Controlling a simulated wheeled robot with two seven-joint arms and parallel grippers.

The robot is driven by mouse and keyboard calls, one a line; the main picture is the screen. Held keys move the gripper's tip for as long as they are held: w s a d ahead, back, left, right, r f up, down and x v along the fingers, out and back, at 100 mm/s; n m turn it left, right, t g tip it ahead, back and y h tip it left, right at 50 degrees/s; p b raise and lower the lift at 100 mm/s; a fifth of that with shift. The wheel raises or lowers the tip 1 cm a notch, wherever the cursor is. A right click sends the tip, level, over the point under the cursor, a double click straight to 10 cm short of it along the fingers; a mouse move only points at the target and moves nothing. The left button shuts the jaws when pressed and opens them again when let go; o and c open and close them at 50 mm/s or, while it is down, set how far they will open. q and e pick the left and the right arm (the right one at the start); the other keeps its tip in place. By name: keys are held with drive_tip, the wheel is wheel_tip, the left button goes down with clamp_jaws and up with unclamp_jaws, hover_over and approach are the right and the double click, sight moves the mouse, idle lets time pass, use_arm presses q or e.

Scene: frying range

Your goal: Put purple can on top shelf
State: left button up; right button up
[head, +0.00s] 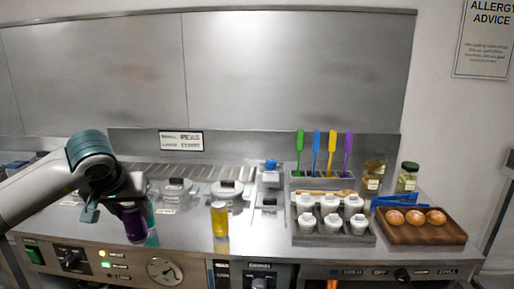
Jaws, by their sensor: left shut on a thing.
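The purple can (134,225) is at the left front of the steel counter. My left gripper (122,208) is above and around its top, shut on it. The can's upper part is hidden by the gripper, and I cannot tell whether its base touches the counter. A teal object (150,222) shows just behind the can on its right. A wide steel panel (230,70) fills the wall at the back; I cannot make out which surface is the top shelf. My right gripper is not in view.
A yellow can (220,219) stands right of the purple one. White-lidded containers (228,189) sit behind it. A tray of white shakers (333,240), a wooden board with buns (455,233), jars (407,178) and coloured utensils (332,150) crowd the right. Bare counter lies around the yellow can.

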use_arm(q)
drive_tip(key=s+d+m+h, duration=0.1)
drive_tip(key=s+d, duration=0.3)
drive_tip(key=d, duration=0.6)
drive_tip(key=shift+s+f+m, duration=0.2)
drive_tip(key=shift+f+m, duration=0.2)
drive_tip(key=shift+a, duration=0.1)
idle(0.6)
